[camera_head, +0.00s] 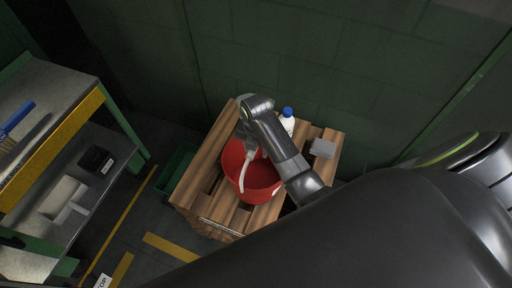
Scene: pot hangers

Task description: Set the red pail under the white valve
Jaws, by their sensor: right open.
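The red pail (262,188) stands on the slatted wooden crate in the middle of the head view, its open mouth facing up. A pale curved piece (243,172) crosses the left part of its mouth; I cannot tell whether it is the pail's handle or part of a valve. My right arm reaches in from the lower right and covers the pail's far right rim. My right gripper (248,150) is open and points down at the pail's far rim; its fingers are small and partly hidden. I cannot make out a white valve for certain. My left gripper is not in view.
The wooden crate (205,165) also bears a white bottle with a blue cap (287,122) and a grey block (322,148). A green bin (177,165) is left of it. A metal shelf (50,90) stands at the left. A green wall is behind.

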